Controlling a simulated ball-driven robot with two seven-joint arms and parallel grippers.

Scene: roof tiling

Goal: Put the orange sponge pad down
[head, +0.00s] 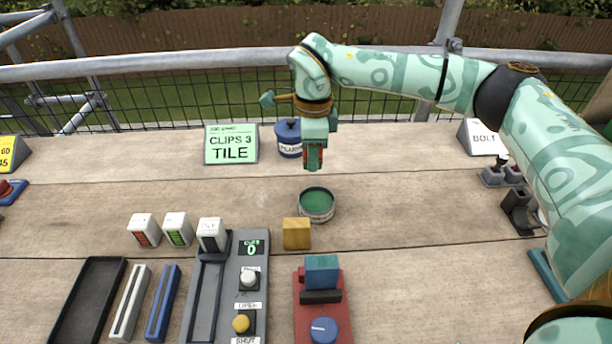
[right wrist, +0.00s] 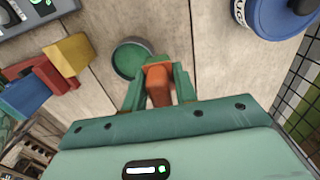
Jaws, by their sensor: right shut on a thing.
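My right gripper (head: 313,165) points down above the boards, behind the round green tin. It is shut on the orange sponge pad (right wrist: 158,84), which sits between the two teal fingers in the right wrist view. In the head view the fingers hide most of the pad. The open round tin (head: 317,205) with a green inside is just in front of the gripper; it also shows in the right wrist view (right wrist: 130,60), beyond the fingertips. The pad appears to be held clear of the boards. My left gripper is not in view.
A yellow block (head: 297,233) stands in front of the tin, with a red device (head: 322,310) before it. A blue lidded pot (head: 289,138) and a tile sign (head: 231,144) stand behind. A grey control panel (head: 226,290) lies front left.

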